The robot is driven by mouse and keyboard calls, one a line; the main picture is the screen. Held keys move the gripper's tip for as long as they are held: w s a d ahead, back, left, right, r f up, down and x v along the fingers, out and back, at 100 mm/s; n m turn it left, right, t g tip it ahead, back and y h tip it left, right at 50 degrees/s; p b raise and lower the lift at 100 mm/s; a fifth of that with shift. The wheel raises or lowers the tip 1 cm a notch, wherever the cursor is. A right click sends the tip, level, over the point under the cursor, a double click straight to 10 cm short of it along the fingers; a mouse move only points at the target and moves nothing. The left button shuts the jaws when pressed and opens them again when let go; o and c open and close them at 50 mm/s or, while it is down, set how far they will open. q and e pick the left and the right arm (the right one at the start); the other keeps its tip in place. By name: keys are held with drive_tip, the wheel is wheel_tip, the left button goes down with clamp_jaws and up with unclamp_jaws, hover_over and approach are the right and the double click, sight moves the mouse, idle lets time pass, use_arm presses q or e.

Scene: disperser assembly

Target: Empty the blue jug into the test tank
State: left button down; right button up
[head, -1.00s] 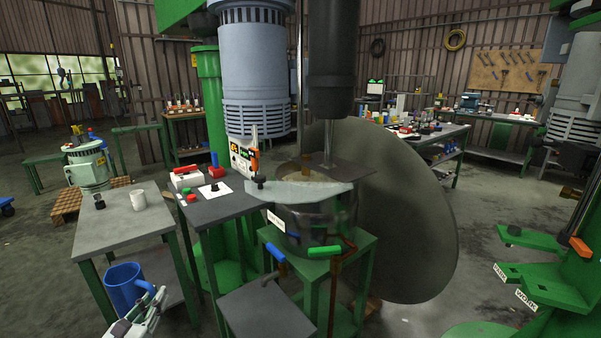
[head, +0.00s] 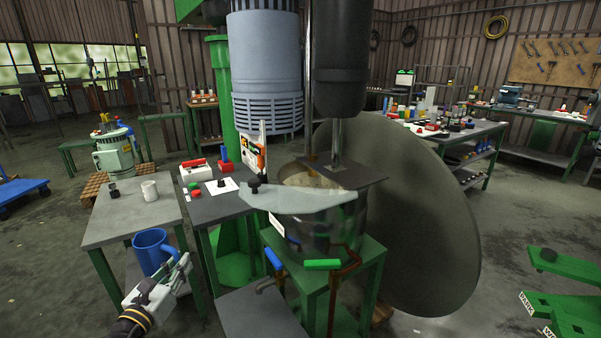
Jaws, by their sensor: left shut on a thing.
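The blue jug (head: 150,250) is upright in the lower left of the head view, by the front of the grey table. My left gripper (head: 178,268) is shut on the jug's handle side; the fingers partly hide the handle. The jug's inside is too dark to tell its contents. The test tank (head: 325,228) is a round metal vessel on a green stand, right of the jug and apart from it. A pale plate and a dark plate cover part of its top, and a shaft comes down into it. My right gripper is out of view.
The grey table (head: 115,221) bears a white mug (head: 150,191) and a small black part. A darker table with a red-and-white box (head: 195,170) stands between jug and tank. A low grey surface (head: 255,312) lies before the tank. A big grey disc (head: 425,220) stands behind it.

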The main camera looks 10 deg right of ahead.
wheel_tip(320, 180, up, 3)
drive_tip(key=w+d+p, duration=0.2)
drive_tip(key=p, duration=0.4)
use_arm(q)
drive_tip(key=d+r+m+g+h+p, duration=0.25)
drive_tip(key=d+r, duration=0.65)
drive_tip(key=r, duration=0.6)
drive_tip(key=d+r+m+g+h+p, duration=0.15)
drive_tip(key=d+r+h, duration=0.25)
drive_tip(key=d+r, duration=0.8)
drive_tip(key=s+d+r+m+g+h+p, duration=0.3)
drive_tip(key=s+d+r, duration=0.2)
drive_tip(key=s+d, duration=0.15)
drive_tip(key=s+d+f+m+g+h+p, duration=0.1)
drive_tip(key=s+d+f+m+g+h, duration=0.1)
drive_tip(key=s+d+f, duration=0.4)
drive_tip(key=shift+s+d+f+m+g, duration=0.4)
drive_tip(key=shift+s+d+m+g, duration=0.35)
drive_tip(key=shift+g, duration=0.25)
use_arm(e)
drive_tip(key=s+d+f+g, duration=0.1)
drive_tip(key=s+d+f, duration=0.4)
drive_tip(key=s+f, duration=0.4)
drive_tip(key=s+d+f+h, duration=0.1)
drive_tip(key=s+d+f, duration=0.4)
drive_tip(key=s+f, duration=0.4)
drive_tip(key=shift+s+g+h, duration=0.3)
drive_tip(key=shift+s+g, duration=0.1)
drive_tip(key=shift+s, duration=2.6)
